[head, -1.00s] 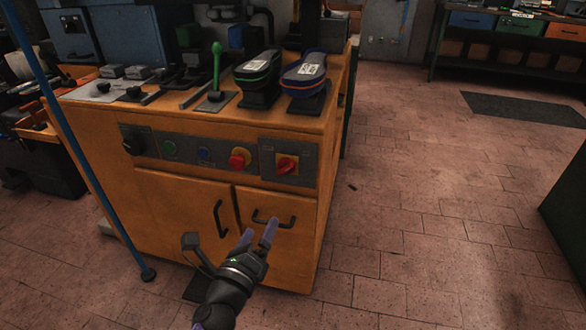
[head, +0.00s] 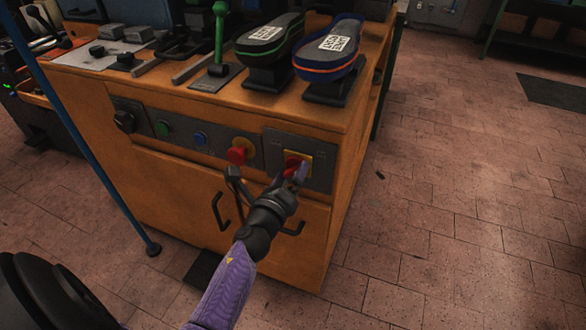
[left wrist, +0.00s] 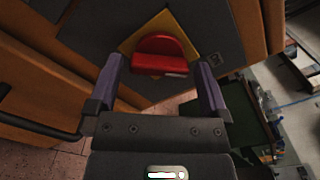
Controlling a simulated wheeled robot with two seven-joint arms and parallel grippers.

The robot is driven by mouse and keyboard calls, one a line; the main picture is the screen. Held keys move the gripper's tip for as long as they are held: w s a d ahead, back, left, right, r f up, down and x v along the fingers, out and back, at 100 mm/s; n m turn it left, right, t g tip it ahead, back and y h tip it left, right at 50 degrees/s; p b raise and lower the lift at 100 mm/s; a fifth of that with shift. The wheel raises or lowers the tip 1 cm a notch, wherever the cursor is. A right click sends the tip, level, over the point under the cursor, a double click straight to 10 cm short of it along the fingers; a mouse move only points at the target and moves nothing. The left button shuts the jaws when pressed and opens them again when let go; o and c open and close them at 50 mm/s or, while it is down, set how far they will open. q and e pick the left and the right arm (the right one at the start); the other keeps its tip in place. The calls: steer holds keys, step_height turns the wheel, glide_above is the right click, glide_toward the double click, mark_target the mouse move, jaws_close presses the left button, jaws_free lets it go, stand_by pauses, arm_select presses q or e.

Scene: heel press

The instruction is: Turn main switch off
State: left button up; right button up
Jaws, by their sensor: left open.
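The main switch (left wrist: 158,58) is a red knob on a yellow plate (left wrist: 184,27), set in a grey panel (head: 321,158) at the right end of the orange machine's front. In the head view my left gripper (head: 291,174) is at the switch and partly covers it. In the left wrist view the open fingers stand on either side of the red knob, with gaps visible between them and it. Whether the fingertips reach past the knob's front I cannot tell. My right gripper is not in view.
A red push button with a yellow collar (head: 241,150), a blue button (head: 200,138), a green button (head: 162,129) and a black knob (head: 124,121) sit left of the switch. Door handles (head: 220,212) stick out below. Two shoe soles (head: 329,47) stand above.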

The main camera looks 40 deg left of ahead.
arm_select(q)
steer(key=shift+w+a, duration=0.2)
steer(key=shift+w, duration=0.6)
steer(key=c, duration=1)
steer(key=shift+c, duration=0.2)
